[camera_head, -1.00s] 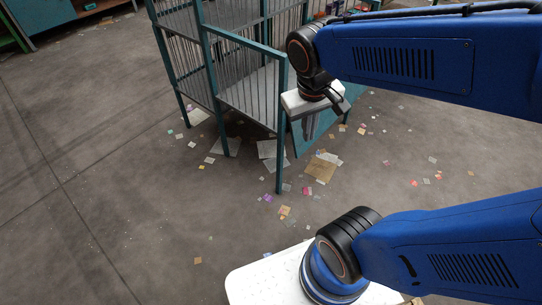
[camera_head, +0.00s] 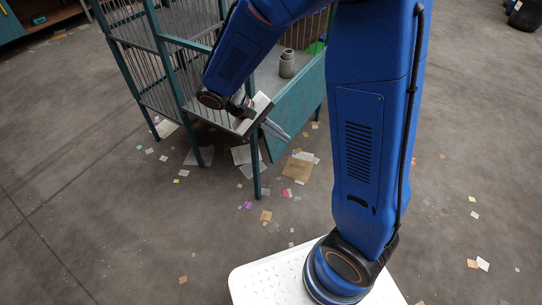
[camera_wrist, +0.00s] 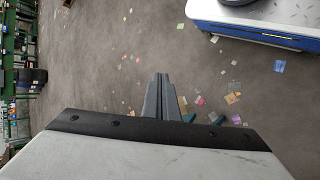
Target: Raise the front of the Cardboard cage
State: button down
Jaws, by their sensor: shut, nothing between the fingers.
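The cage (camera_head: 180,41) has a teal frame with grey bars and stands on legs in the upper middle of the head view. Its teal front panel (camera_head: 303,98) hangs lowered and slanted on the right side, leaving the inside partly visible. My gripper (camera_head: 287,136) is at the cage's near corner, by the panel's lower left. Its fingers are shut and empty, pointing down and right. I cannot tell whether they touch the panel. In the wrist view the shut fingers (camera_wrist: 159,92) point over open floor. My arm hides part of the cage.
A grey canister (camera_head: 287,64) stands inside the cage, with a green item (camera_head: 316,47) behind it. Paper scraps and a brown cardboard sheet (camera_head: 297,168) lie on the floor below. Shelving (camera_wrist: 18,75) shows at the wrist view's left. The floor at right is mostly free.

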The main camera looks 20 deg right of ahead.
jog(key=w+a+f+n+t+h, duration=0.25)
jog(key=a+f, duration=0.25)
jog(key=f, duration=0.5)
jog(key=w+a+f+n+t+h, duration=0.2)
jog(key=a+f+t+h, duration=0.15)
jog(key=a+f, duration=0.4)
jog(key=w+a+f+n+t+h, duration=0.2)
jog(key=a+f+t+h, duration=0.15)
jog(key=f, duration=0.75)
jog(key=w+f+x, duration=0.1)
jog(key=f+x, duration=0.1)
jog(key=x, duration=1.7)
jog(key=shift+w+r+t+y, duration=0.2)
jog(key=shift+r+t+y, duration=0.15)
jog(key=shift+r, duration=0.05)
jog(key=shift+s+d, duration=0.1)
jog(key=shift+d, duration=0.05)
